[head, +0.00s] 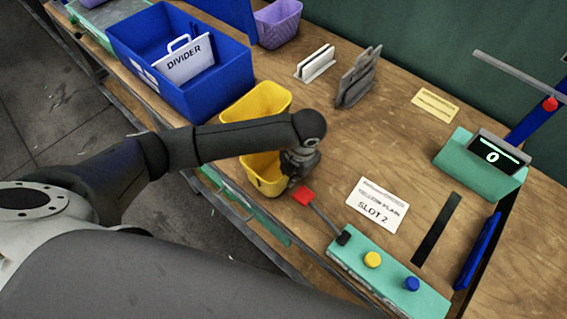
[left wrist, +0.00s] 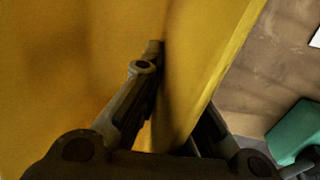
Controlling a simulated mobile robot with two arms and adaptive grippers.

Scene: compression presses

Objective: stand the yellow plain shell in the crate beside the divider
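The yellow plain shell (head: 257,101) is an open bin at the table's front edge, partly hidden by my left arm. My left gripper (head: 295,170) is at its right-hand wall. In the left wrist view, one finger is inside the shell (left wrist: 70,60) against that wall and the other is outside, mostly hidden; the fingers look closed on the wall. The blue crate (head: 143,77) stands behind and left of the shell. The divider (head: 186,60), a white labelled panel with a handle, is inside it; free room shows in front of it. My right gripper is out of view.
A white card (head: 378,204) reading SLOT 2 lies right of the shell. A red-ended lever (head: 303,196) and a teal button box (head: 385,275) are close to the gripper. A purple bin (head: 277,24), a white rack (head: 315,64) and a grey rack (head: 357,80) stand behind.

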